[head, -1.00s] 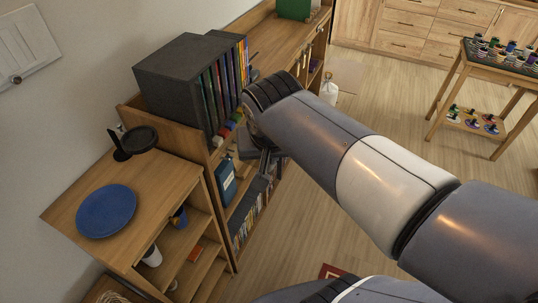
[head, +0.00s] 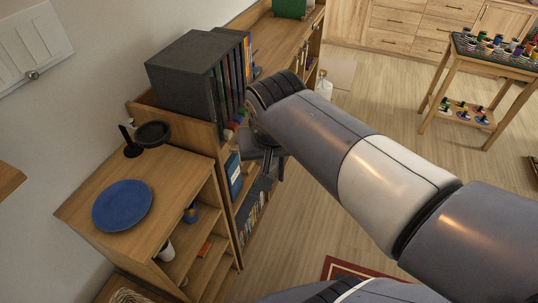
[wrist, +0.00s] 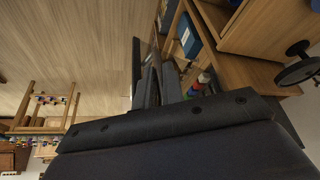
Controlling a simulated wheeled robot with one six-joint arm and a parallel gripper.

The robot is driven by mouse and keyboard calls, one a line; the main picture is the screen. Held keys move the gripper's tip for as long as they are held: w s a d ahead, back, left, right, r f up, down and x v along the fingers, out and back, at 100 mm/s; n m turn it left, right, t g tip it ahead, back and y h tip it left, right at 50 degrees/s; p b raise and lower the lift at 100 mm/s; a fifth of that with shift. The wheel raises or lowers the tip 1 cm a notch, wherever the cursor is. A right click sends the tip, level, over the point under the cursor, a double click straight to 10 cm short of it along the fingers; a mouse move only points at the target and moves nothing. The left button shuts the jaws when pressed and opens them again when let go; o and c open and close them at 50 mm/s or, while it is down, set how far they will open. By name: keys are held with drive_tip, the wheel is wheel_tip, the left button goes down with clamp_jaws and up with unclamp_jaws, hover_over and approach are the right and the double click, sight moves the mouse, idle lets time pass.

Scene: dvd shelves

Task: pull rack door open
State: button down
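A dark grey rack (head: 182,80) stands on the wooden shelf unit, with a row of coloured cases (head: 228,85) showing on its right side. I cannot make out a separate door panel or handle on it. My gripper (head: 266,150) is below and to the right of the rack, beside the front of the shelf unit, partly hidden by my arm. In the wrist view my gripper's dark fingers (wrist: 152,88) point away beside the shelf. Whether they are apart or touch something is unclear.
A low wooden cabinet with a blue plate (head: 122,206) and a black stand (head: 150,134) is at the left. Blue books (head: 234,174) fill part of the shelf. A small table (head: 495,62) with bottles stands at right. The middle floor (head: 375,95) is clear.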

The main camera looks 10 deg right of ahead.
drive_tip(key=c, duration=1.5)
unclamp_jaws()
drive_tip(key=shift+w+a+r, duration=0.1)
drive_tip(key=shift+w+a, duration=0.05)
drive_tip(key=shift+w, duration=0.05)
drive_tip(key=v, duration=1)
drive_tip(key=shift+s+r, duration=0.25)
drive_tip(key=shift+r, duration=0.1)
drive_tip(key=shift+f, duration=0.1)
drive_tip(key=x, duration=1.1)
drive_tip(key=shift+w+d, duration=0.3)
drive_tip(key=shift+d, duration=0.35)
drive_tip(key=shift+s+a, duration=0.1)
drive_tip(key=shift+a, duration=0.1)
